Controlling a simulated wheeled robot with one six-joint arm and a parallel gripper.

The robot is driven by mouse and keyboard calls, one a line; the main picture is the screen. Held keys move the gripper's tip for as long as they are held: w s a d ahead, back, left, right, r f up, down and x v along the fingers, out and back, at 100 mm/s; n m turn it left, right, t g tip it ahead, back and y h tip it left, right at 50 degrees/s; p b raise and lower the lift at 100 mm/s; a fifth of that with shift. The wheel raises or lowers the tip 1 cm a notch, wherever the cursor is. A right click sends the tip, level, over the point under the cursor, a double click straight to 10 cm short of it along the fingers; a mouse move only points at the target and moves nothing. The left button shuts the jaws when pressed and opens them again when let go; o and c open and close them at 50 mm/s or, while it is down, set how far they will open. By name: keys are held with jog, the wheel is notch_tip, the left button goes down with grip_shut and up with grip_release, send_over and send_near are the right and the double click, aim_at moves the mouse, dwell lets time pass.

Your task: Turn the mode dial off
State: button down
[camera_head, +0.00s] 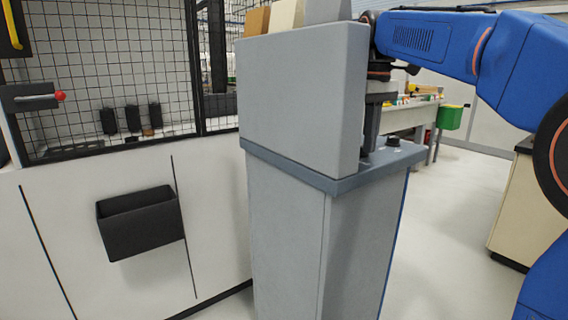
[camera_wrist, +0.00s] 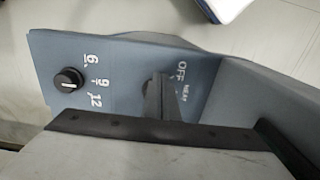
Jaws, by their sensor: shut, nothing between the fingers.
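The grey-blue control panel (camera_wrist: 115,60) shows in the wrist view. The white OFF label (camera_wrist: 180,68) and a word that seems to read HEAT (camera_wrist: 184,92) mark the mode dial's place. The mode dial itself is mostly hidden behind my gripper (camera_wrist: 157,80), so I cannot tell where it points or whether I touch it. My gripper is shut, with nothing seen between its fingers. In the head view my gripper (camera_head: 369,150) points down at the top of the grey cabinet (camera_head: 285,210), behind its raised upright part (camera_head: 300,95).
A second black knob (camera_wrist: 69,80), beside the numbers 6, 9 and 12, sits on the left of the panel; it also shows in the head view (camera_head: 393,141). A black bin (camera_head: 140,222) hangs on the white machine at left. Floor is clear at right.

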jog(key=shift+w+d, duration=0.65)
jog(key=shift+d, duration=0.05)
dwell(0.5)
jog(key=shift+d, duration=0.15)
jog(key=shift+s+d, duration=0.15)
jog(key=shift+d, duration=0.05)
notch_tip(320, 180, up, 6)
dwell(0.7)
jog(key=shift+s+a+f, duration=0.2)
jog(key=shift+a+f, duration=0.25)
jog(key=shift+f, duration=0.55)
jog(key=shift+s+a+f, duration=0.25)
jog(key=shift+a+f, duration=0.25)
jog(key=shift+f, duration=0.5)
jog(key=shift+s+a+f, duration=0.2)
jog(key=shift+a+f, duration=0.25)
jog(key=shift+f, duration=0.55)
jog(key=shift+w+d, duration=0.85)
jog(key=shift+d, duration=0.2)
